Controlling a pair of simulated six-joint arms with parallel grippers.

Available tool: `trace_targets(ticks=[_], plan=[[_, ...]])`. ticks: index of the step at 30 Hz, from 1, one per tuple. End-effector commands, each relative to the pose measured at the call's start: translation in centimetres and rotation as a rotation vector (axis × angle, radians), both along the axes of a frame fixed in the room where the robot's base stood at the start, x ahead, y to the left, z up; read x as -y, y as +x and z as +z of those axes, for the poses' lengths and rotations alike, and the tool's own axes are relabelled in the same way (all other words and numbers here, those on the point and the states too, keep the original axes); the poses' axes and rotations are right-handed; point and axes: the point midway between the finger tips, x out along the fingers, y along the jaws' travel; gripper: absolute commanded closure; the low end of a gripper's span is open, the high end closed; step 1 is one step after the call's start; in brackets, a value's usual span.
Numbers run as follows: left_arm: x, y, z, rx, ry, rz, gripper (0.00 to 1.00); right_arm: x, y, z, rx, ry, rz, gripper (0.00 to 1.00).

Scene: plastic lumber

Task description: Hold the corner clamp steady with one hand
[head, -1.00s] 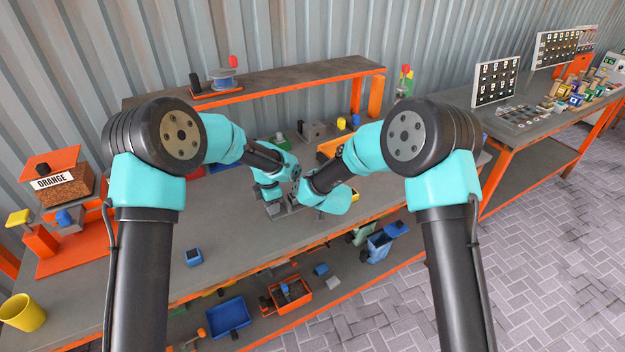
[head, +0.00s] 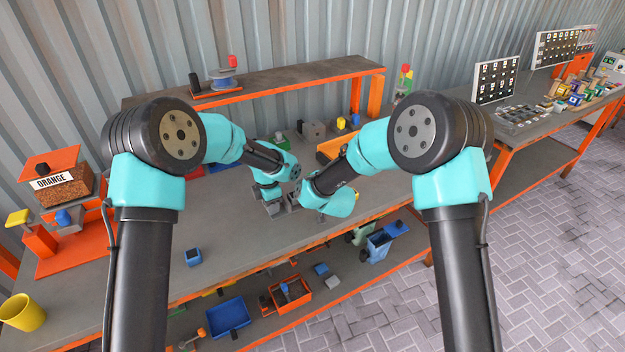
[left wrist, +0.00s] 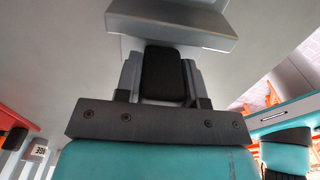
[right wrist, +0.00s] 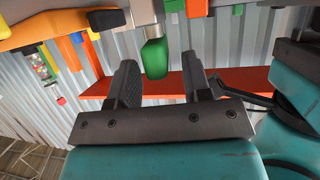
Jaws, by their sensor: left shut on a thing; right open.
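A grey corner clamp (head: 273,207) rests on the bench top, partly hidden by my arms in the head view. Its grey metal shows at the top of the left wrist view (left wrist: 180,28). My left gripper (left wrist: 161,62) is shut on its black block-shaped part, one finger on each side. My right gripper (right wrist: 170,75) is open, with nothing gripped between its fingers. A green-ended piece (right wrist: 155,58) shows between and beyond those fingers; I cannot tell whether it belongs to the clamp. In the head view my right wrist is close to the clamp's right side, its fingertips hidden.
A blue block (head: 193,257) sits on the bench at front left. A raised shelf (head: 300,79) runs behind. The bench's front middle is clear.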

Motion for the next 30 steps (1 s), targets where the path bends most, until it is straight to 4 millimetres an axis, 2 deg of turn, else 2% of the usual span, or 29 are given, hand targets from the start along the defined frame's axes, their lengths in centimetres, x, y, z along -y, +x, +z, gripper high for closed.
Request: trace_targets(ticks=[9,15,20,28,30], plan=[[0.0,0.0,0.0,0.0,0.0,0.001,1.0,1.8,-5.1,2.3,0.001,-0.001,0.0,0.55],[0.0,0.0,0.0,0.0,0.0,0.0,1.0,2.6,-7.7,3.4,0.001,0.0,0.001,0.55],[0.0,0.0,0.0,0.0,0.0,0.0,1.0,2.9,-8.6,3.8,0.0,-0.001,0.0,0.55],[0.0,0.0,0.0,0.0,0.0,0.0,1.0,3.0,-8.7,3.8,0.0,0.0,0.0,0.55],[0.0,0.0,0.0,0.0,0.0,0.0,1.0,3.0,-8.7,3.8,0.0,-0.001,0.0,0.5]])
